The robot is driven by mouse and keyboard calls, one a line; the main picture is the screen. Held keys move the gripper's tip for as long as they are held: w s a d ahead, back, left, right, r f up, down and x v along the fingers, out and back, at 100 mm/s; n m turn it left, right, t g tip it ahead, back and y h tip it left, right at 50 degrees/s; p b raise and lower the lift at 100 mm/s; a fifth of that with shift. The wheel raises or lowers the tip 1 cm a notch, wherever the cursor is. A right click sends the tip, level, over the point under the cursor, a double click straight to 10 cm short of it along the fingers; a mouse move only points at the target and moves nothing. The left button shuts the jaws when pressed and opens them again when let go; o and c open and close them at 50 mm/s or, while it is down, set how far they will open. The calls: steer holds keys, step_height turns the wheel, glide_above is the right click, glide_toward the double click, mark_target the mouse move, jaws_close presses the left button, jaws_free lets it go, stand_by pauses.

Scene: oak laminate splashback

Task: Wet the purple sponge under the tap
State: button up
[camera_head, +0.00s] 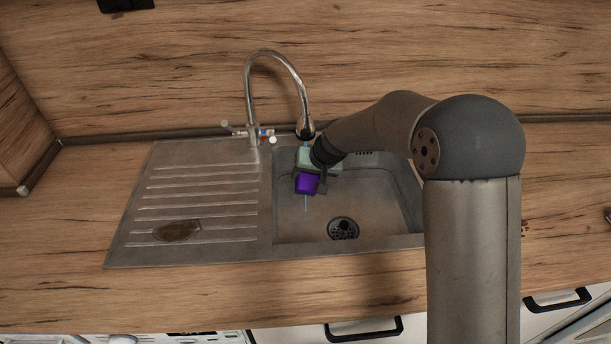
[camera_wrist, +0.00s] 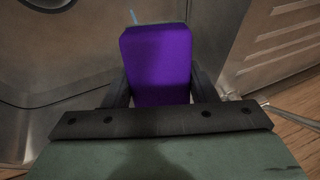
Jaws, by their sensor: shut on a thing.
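The purple sponge (camera_head: 307,184) is over the left part of the sink basin, below the tap's spout. My gripper (camera_head: 308,188) is shut on it, with a finger on each side. In the wrist view the sponge (camera_wrist: 158,65) stands out between the two dark fingers of my gripper (camera_wrist: 158,85). The tap (camera_head: 252,90) is a tall chrome arch with its spout end (camera_head: 305,131) above my gripper. A thin pale-blue streak, like water, shows just below the sponge, and a short one shows past its far end in the wrist view.
The steel sink basin (camera_head: 385,205) has a round drain (camera_head: 343,229). A ribbed drainboard (camera_head: 195,200) with a brown oval patch (camera_head: 177,230) lies to the left. Small tap handles (camera_head: 262,134) stand at the tap's base. The wooden counter (camera_head: 60,270) is clear at left.

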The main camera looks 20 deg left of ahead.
steer(key=s+d+b, duration=0.3)
steer(key=d+b, duration=0.1)
steer(key=d, duration=0.2)
steer(key=shift+s, duration=0.35)
steer(key=shift+d, duration=0.15)
stand_by(1.1)
steer(key=s+d+r, duration=0.2)
steer(key=d+r, duration=0.2)
steer(key=shift+s, duration=0.3)
